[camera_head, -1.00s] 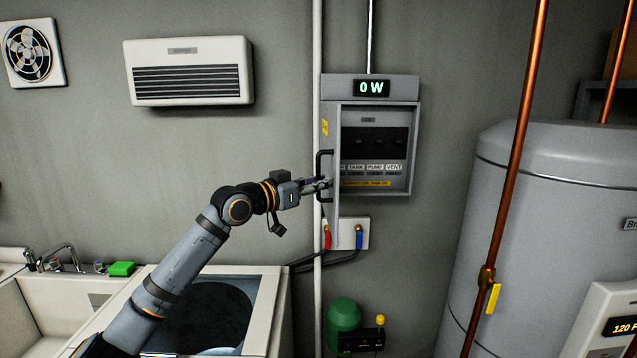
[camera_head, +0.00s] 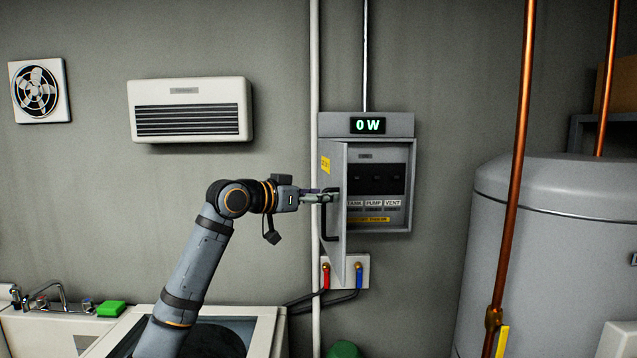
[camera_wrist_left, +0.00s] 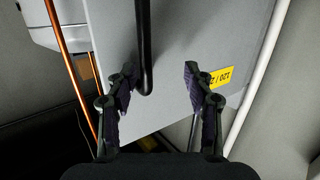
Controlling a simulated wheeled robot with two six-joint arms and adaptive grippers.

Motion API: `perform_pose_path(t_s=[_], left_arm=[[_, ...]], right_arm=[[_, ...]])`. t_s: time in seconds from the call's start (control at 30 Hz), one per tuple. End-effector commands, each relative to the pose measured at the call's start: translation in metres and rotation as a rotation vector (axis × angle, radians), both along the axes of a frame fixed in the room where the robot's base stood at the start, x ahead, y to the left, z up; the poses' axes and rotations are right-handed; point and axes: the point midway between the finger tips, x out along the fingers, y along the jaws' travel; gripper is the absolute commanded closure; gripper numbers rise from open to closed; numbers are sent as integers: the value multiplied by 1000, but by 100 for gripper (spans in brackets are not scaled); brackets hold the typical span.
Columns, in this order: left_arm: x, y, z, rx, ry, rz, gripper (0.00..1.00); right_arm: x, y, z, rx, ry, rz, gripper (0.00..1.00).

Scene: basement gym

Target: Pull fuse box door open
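The grey fuse box (camera_head: 367,126) hangs on the wall with a "0 W" display on top. Its door (camera_head: 335,248) is hinged at the left and stands well open, jutting toward me, with labelled switches showing inside. The black bar handle (camera_head: 331,237) is on the door's outer face; it also shows in the left wrist view (camera_wrist_left: 145,45). My left gripper (camera_head: 322,197) is at the handle's upper part. In the wrist view my left gripper (camera_wrist_left: 160,88) has its fingers spread, with the handle's end between them, closer to the left finger. My right gripper is out of view.
Red and blue valves (camera_head: 359,279) on a plate sit just below the door. A white pipe (camera_head: 315,60) runs beside the box's left side. A copper pipe (camera_head: 520,150) and a grey tank (camera_head: 555,220) stand to the right.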

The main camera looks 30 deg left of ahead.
Motion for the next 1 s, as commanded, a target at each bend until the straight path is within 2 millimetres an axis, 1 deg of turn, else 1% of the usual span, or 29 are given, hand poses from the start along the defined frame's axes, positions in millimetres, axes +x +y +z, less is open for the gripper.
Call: perform_pose_path(t_s=[0.03, 0.2, 0.23, 0.27, 0.37, 1.0], left_arm=[[-3, 2, 45, -35, -134, 14, 67], [-3, 2, 46, -33, -133, 13, 67], [-3, 2, 46, -33, -133, 13, 67], [-3, 1, 8, 6, 6, 5, 67], [-4, 4, 6, 7, 6, 6, 67], [-28, 51, 4, 7, 7, 7, 67]], right_arm=[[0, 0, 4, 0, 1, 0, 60], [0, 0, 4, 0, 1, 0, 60], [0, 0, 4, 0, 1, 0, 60], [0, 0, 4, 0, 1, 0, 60], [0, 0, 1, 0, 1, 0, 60], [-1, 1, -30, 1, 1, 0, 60]])
